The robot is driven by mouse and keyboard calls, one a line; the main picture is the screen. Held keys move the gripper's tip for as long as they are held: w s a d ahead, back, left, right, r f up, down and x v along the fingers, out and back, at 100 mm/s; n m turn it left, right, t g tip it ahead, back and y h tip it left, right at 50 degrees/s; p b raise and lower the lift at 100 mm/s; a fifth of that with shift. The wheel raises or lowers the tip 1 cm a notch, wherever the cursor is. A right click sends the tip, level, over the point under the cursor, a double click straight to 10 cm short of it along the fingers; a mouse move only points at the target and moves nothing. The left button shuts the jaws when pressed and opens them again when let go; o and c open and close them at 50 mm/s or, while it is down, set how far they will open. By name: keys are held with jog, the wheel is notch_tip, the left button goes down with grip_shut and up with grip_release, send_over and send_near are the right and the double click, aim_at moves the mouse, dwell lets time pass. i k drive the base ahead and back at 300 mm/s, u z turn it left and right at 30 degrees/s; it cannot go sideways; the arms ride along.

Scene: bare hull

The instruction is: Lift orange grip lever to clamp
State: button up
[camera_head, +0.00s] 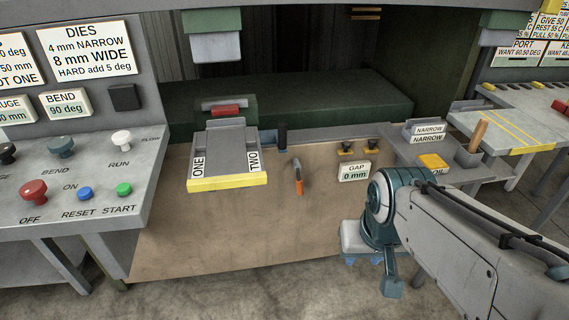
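The orange grip lever (299,186) hangs on the tan front panel of the machine, below and right of the yellow-edged tray marked ONE and TWO.
The grey tray (227,183) juts out above left of the lever. A GAP 0 mm sign (354,171) is to the right. A control console (75,190) stands at left.

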aim_at(295, 161)
jog(key=z, duration=0.15)
jog(key=i, duration=0.95)
jog(key=z, duration=0.6)
